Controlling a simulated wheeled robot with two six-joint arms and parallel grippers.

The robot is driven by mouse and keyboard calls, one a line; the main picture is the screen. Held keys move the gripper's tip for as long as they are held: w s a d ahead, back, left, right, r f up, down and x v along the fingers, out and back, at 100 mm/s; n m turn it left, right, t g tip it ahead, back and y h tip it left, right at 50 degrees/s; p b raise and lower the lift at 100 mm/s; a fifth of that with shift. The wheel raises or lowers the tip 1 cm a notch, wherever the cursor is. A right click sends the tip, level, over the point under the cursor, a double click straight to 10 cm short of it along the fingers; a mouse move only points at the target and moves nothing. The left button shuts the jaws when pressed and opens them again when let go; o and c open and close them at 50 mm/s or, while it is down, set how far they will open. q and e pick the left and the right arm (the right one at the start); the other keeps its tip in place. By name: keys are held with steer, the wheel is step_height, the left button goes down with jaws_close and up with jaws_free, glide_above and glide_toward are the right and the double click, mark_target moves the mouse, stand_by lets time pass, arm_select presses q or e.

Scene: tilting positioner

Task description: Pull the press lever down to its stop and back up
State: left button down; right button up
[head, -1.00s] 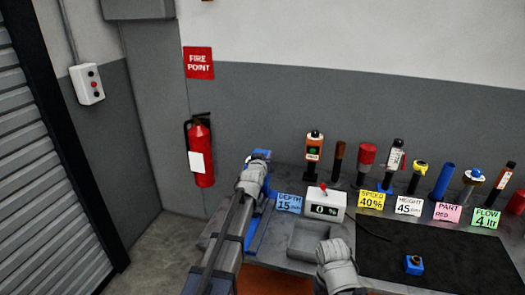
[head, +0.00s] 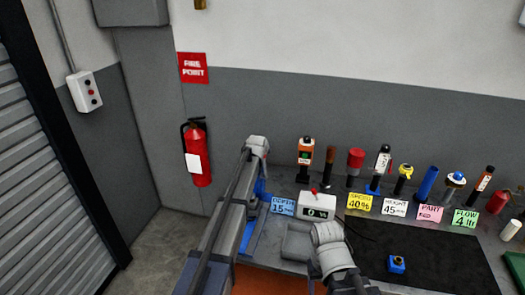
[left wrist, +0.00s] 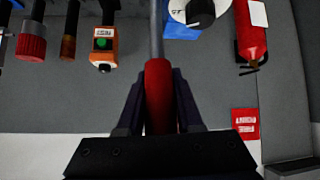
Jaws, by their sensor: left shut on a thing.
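The press lever shows in the left wrist view as a grey rod (left wrist: 157,28) with a red grip (left wrist: 159,98). My left gripper (left wrist: 159,76) is shut on the red grip, one finger on each side. In the head view, my left arm reaches up to the blue press frame (head: 262,188) at the left end of the bench, and its wrist hides the lever and fingers. A display box (head: 317,206) with a red knob stands right of the press; its reading looks like 0 %. My right forearm shows at the bottom, but its gripper fingers do not.
Labelled cards and several tools stand along the bench's back, including an orange device (head: 305,152). A grey tray (head: 296,243) lies in front of the display box, partly behind my right wrist. A fire extinguisher (head: 198,153) hangs left.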

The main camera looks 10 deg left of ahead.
arm_select(q)
steer(key=shift+w+r, duration=0.1)
steer(key=shift+w, duration=0.1)
steer(key=c, duration=0.6)
jaws_free()
steer(key=shift+s, duration=0.15)
steer(key=p+v, duration=0.5)
steer(key=v, duration=0.2)
steer(key=shift+s+r, duration=0.2)
